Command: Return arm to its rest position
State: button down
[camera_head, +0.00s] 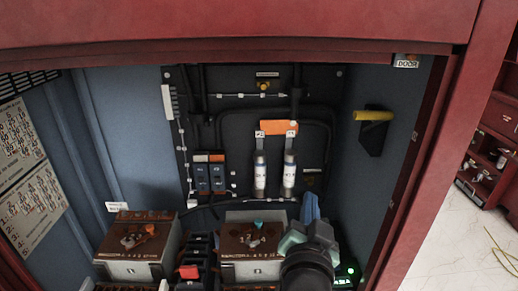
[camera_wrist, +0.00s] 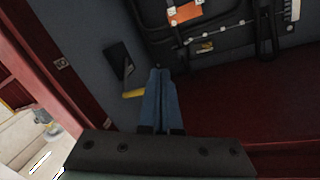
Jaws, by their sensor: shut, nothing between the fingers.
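My gripper (camera_head: 310,200) is inside the lower right of the red cabinet in the head view, with part of my arm below it. Its two blue fingers lie together, shut and empty. In the wrist view the gripper (camera_wrist: 159,74) points into the cabinet, and its tips overlap the dark panel in the picture. A yellow handle (camera_head: 373,115) on a black mount is on the right inner wall, up and right of my gripper. It also shows left of the fingers in the wrist view (camera_wrist: 134,93). My arm covers part of the cabinet's lower right.
Two brown-topped boxes (camera_head: 140,240) (camera_head: 250,238) stand at the cabinet bottom. Two white cylinders (camera_head: 260,174) (camera_head: 289,172) hang below an orange plate (camera_head: 278,127). The red cabinet frame (camera_head: 240,24) borders the top. Pale floor (camera_head: 462,235) is outside at right.

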jog(key=s+a+r+n+t, duration=0.2)
jog(key=r+t, duration=0.1)
jog(key=r, duration=0.7)
jog(key=s+a+r+n+t, duration=0.2)
jog(key=a+r, duration=0.1)
jog(key=r, duration=0.7)
jog(key=s+a+r+n+t+y, duration=0.3)
jog(key=s+a+r+t, duration=0.1)
jog(key=s+r, duration=0.8)
notch_tip(320, 180, up, 4)
jog(key=shift+f+n+t, duration=0.25)
jog(key=shift+n+t, duration=0.05)
jog(key=shift+t, duration=0.5)
jog(key=c, duration=1.5)
grip_release()
jog(key=shift+c, duration=0.2)
